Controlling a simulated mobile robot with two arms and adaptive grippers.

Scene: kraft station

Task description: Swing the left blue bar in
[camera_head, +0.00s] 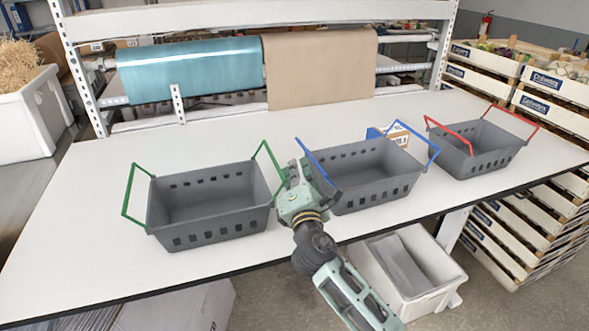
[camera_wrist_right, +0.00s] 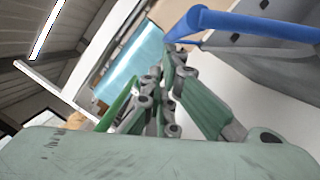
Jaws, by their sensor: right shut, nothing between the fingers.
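The middle grey basket (camera_head: 375,187) stands on the table and has two blue bars. The left blue bar (camera_head: 313,158) stands up at the basket's left end, leaning outward. It also shows in the right wrist view (camera_wrist_right: 245,24). The right blue bar (camera_head: 418,138) leans outward at the other end. My right gripper (camera_head: 296,168) is shut and empty, just left of the left blue bar, between the middle and green-barred baskets. In the right wrist view its fingertips (camera_wrist_right: 172,50) are close to the bar's end; I cannot tell if they touch. My left gripper is not in view.
A grey basket with green bars (camera_head: 208,228) stands on the left. One with red bars (camera_head: 480,150) stands on the right. A small cardboard box (camera_head: 398,134) sits behind the middle basket. Teal and brown rolls (camera_head: 190,70) hang behind the table. The table's left part is clear.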

